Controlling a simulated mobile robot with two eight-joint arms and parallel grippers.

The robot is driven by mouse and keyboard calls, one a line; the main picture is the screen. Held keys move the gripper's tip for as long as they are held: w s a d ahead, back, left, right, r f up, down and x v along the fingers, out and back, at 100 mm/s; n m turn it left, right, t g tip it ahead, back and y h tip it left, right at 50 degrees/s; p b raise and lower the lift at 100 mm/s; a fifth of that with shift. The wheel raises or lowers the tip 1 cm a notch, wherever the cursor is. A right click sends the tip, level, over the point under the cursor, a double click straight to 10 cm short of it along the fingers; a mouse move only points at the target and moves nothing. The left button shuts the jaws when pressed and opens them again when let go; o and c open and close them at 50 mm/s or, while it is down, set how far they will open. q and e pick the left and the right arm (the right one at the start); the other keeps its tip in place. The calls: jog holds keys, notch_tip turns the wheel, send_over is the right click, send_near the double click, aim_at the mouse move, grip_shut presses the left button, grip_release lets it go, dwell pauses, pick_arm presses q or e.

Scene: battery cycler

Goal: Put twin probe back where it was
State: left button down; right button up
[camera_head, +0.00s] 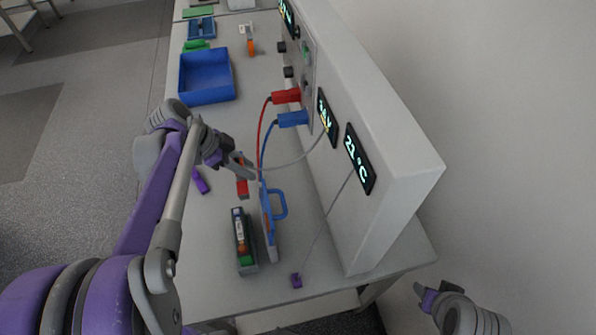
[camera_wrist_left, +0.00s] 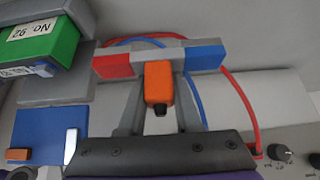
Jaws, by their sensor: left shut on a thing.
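The twin probe (camera_wrist_left: 178,57) is a bar with a red end, a grey middle and a blue end, with an orange grip block. My left gripper (camera_wrist_left: 158,88) is shut on the orange block, and the bar lies across beyond the fingertips. In the head view, my left gripper (camera_head: 245,170) is over the bench, with the probe's red end (camera_head: 242,188) below it. Red and blue cables run from the probe area to the red plug (camera_head: 286,96) and blue plug (camera_head: 293,119) on the cycler wall. My right gripper (camera_head: 428,296) is off the bench at lower right; its jaws are unclear.
A holder with a green and orange battery (camera_head: 241,236) and a blue-handled piece (camera_head: 279,204) stand close in front of my left gripper. A blue tray (camera_head: 206,98) is farther back. The cycler wall (camera_head: 395,165) bounds the right.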

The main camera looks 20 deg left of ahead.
pick_arm(q)
jog(key=w+d, duration=0.2)
jog(key=d, duration=0.1)
jog(key=w+d+f+b, duration=0.1)
jog(key=w+d, duration=0.2)
jog(key=w+d+f, duration=0.1)
jog(key=w+d, duration=0.2)
jog(key=d, duration=0.1)
jog(key=shift+w+f, duration=0.1)
jog(key=shift+f, duration=0.05)
jog(key=shift+s+a+f+b, duration=0.1)
jog(key=shift+s+f+b, duration=0.2)
jog(key=shift+b, duration=0.25)
jog(key=f+b, duration=0.3)
jog(key=f, duration=0.1)
jog(key=shift+w+f, duration=0.1)
jog(key=shift+w, duration=0.1)
jog(key=shift+d+f, duration=0.1)
jog(key=shift+d, duration=0.1)
jog(key=shift+w, duration=0.15)
jog(key=c, duration=0.6)
grip_release()
